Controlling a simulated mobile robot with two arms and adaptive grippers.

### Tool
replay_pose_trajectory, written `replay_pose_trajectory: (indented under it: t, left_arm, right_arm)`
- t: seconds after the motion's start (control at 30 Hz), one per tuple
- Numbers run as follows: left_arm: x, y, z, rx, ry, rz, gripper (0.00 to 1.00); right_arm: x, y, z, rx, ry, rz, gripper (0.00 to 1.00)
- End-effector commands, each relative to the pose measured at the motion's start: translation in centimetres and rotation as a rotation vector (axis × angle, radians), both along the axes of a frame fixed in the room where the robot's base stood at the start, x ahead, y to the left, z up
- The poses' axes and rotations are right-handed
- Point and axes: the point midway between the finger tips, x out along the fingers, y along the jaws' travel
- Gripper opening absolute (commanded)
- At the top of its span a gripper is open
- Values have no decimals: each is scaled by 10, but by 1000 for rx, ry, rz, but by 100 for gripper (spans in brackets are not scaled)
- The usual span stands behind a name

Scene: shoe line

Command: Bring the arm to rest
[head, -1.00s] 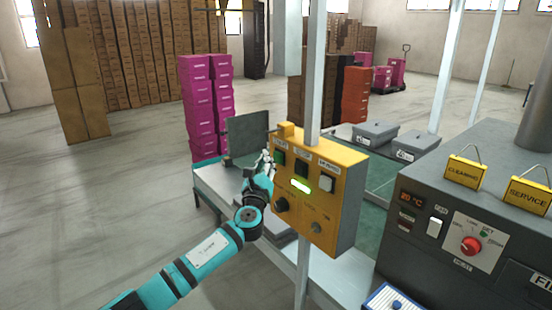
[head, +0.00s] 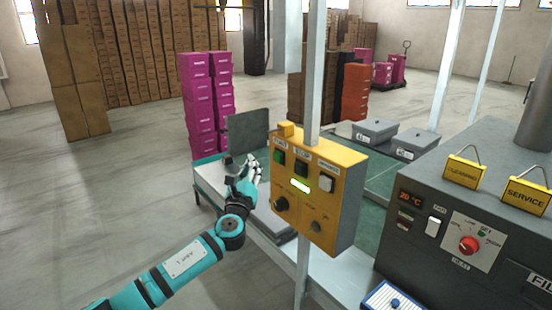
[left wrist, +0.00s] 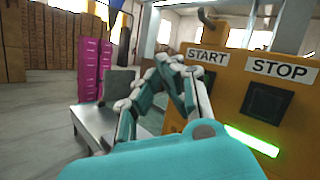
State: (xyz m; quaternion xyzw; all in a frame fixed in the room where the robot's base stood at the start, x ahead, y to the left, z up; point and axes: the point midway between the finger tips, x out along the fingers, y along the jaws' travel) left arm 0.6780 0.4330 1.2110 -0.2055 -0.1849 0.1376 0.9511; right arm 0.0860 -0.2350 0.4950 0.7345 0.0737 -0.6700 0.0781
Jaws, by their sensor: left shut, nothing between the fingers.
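My left arm reaches in from the lower left of the head view. Its gripper (head: 252,166) is shut and empty, just left of the yellow control box (head: 345,210) and apart from it. The box hangs on a pale post and bears buttons, knobs and a lit green bar (head: 300,186). In the left wrist view the shut fingers (left wrist: 170,65) stand in front of the box's left edge. The START button there is mostly hidden behind the fingers. The STOP button (left wrist: 265,105) shows dark. My right gripper is not in view.
A grey machine (head: 450,240) with a red knob stands at the right. A table (head: 215,180) lies behind and left of the box. Pink boxes (head: 200,110) are stacked behind it. The floor at the left is clear.

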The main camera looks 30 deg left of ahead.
Motion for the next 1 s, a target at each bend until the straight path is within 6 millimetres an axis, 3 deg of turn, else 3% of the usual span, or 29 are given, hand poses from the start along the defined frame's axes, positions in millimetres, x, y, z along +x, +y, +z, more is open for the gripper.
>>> replay_pose_trajectory:
  t: [0.57,0.67,0.77,0.87,1.0]
  left_arm:
    - [0,0,0,0,1,0,0]
    - [1,1,-13,-26,18,-3,0]
    - [3,4,-54,-112,71,-12,0]
    - [1,8,-120,-263,151,-16,0]
    - [-18,8,-228,-519,269,1,0]
  right_arm:
    - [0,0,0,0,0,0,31]
    - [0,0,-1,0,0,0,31]
    - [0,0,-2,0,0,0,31]
    - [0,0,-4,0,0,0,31]
    - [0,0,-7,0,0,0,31]
